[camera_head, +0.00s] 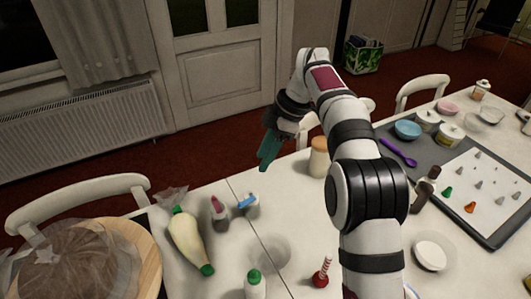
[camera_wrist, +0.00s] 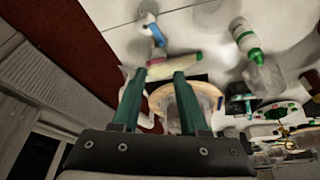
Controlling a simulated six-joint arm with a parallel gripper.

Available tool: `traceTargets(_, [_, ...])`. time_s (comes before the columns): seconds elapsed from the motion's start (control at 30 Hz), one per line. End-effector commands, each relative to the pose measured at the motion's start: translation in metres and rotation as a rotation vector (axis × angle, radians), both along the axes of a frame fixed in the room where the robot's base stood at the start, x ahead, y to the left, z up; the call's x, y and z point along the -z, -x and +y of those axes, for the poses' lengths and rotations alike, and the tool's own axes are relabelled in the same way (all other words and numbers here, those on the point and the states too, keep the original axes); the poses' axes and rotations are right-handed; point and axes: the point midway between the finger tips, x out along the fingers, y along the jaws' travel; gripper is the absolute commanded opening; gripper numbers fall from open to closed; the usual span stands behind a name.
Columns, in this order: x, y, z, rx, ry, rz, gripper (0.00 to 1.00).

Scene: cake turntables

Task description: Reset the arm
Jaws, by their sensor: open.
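My gripper (camera_head: 269,150) hangs in the air past the far edge of the white table in the head view, with its green fingers pointing down. In the wrist view the two green fingers of my gripper (camera_wrist: 158,78) stand apart with nothing held between them. My white and black arm reaches up from the lower right of the head view and bends over to the left at the top.
A grey mat (camera_head: 391,134) lies at right.

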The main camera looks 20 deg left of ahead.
Motion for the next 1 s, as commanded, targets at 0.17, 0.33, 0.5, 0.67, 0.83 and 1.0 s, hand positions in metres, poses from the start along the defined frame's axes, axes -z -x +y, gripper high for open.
traceTargets(0.17, [0.000, 0.000, 0.000, 0.004, 0.001, 0.001, 0.43])
traceTargets(0.33, [-0.033, 0.033, -0.053, 0.396, 0.084, 0.105, 0.43])
traceTargets(0.5, [-0.048, 0.153, -0.154, 1.303, 0.226, 0.331, 0.43])
traceTargets(0.67, [-0.008, 0.267, -0.206, 2.009, 0.282, 0.493, 0.43])
traceTargets(0.83, [0.026, 0.320, -0.220, 2.347, 0.291, 0.571, 0.43])
traceTargets(1.0, [0.030, 0.325, -0.221, 2.383, 0.293, 0.581, 0.43])
